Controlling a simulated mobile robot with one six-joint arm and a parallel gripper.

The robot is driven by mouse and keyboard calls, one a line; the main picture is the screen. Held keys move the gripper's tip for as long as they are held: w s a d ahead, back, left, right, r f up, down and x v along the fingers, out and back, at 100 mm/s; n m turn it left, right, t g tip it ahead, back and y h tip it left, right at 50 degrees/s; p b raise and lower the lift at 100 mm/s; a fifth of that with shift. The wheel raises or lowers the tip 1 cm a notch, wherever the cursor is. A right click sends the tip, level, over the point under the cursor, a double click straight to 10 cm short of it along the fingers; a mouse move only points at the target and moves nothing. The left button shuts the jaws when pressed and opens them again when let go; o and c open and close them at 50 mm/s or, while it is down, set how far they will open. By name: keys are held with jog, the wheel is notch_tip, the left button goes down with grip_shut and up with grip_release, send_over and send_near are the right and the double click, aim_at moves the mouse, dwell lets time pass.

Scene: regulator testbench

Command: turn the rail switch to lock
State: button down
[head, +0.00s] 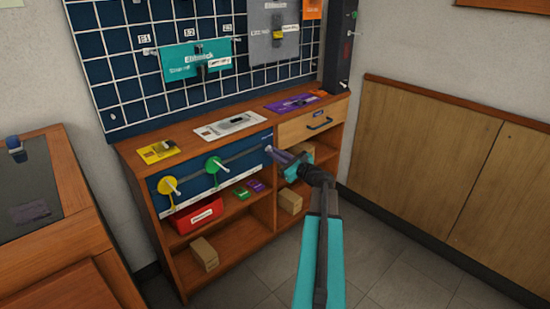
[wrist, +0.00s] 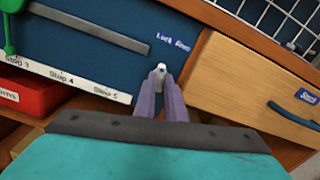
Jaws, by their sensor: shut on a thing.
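A blue panel (head: 155,205) with a long grey rail slot (wrist: 95,29) covers the upper left front of the cabinet. At its right end, below a small label that seems to read "Lock Down" (wrist: 173,41), is the small white tip of the rail switch (wrist: 161,68); the tip also shows in the head view (head: 268,149). My gripper (wrist: 161,86) is shut on the switch, with a purple finger on each side. The fingers hide most of the switch, so its turn angle cannot be told. My gripper also shows in the head view (head: 284,156).
A wooden drawer (head: 305,125) with a blue handle is just right. A red bin (head: 196,215) and cardboard boxes fill shelves below. The floor in front is clear.

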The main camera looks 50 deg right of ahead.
jog(key=shift+n+b, duration=1.85)
jog(key=shift+n, duration=1.15)
jog(key=c, duration=1.8)
grip_release()
jog(key=shift+s, duration=0.1)
jog(key=s+p, duration=0.1)
jog(key=s, duration=0.3)
jog(key=s+p, duration=0.1)
jog(key=s, duration=0.4)
jog(key=s+a+p, duration=0.1)
jog(key=s, duration=0.3)
jog(key=shift+s, duration=0.35)
